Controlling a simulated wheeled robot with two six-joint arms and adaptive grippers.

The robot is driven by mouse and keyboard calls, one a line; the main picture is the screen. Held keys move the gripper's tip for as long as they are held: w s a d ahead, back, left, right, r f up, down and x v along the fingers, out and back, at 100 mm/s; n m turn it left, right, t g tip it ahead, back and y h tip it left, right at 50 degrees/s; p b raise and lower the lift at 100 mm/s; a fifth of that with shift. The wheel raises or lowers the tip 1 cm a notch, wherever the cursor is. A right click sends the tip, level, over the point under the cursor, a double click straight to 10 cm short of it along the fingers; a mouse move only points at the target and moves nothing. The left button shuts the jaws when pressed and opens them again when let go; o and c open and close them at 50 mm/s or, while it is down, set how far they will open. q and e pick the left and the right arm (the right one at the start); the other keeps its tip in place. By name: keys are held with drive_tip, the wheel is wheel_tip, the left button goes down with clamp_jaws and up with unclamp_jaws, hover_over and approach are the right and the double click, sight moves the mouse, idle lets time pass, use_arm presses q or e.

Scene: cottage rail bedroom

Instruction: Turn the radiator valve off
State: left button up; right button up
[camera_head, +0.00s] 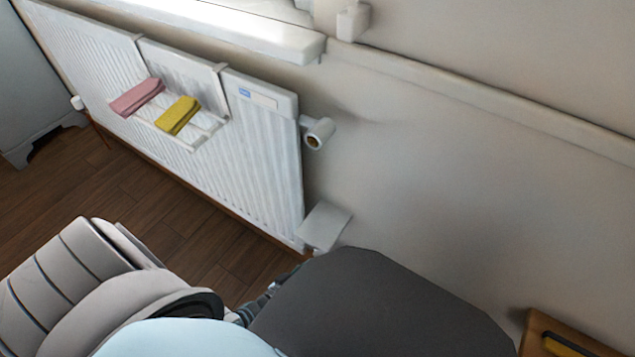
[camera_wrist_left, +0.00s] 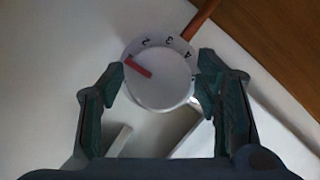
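The radiator valve's round white knob (camera_wrist_left: 165,88) fills the middle of the left wrist view. Its rim shows the numbers 2, 3 and 4, and a red bar (camera_wrist_left: 137,66) points up and left, to the left of the 2. My left gripper (camera_wrist_left: 160,78) has its dark fingers spread on either side of the knob. The right finger overlaps the knob's edge; I cannot tell whether either finger presses on it. In the head view, the white radiator (camera_head: 255,150) is on the wall, and my arm hides the knob. My right gripper is not in view.
A pink cloth (camera_head: 137,97) and a yellow cloth (camera_head: 178,116) lie on a rack on the radiator. A light grey plate-like part (camera_head: 325,224) is beside its lower right corner. A copper pipe (camera_wrist_left: 201,18) runs past the knob. Wooden floor (camera_head: 150,190) is free in front.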

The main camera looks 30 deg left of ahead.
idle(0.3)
use_arm(q)
drive_tip(key=v, duration=1.2)
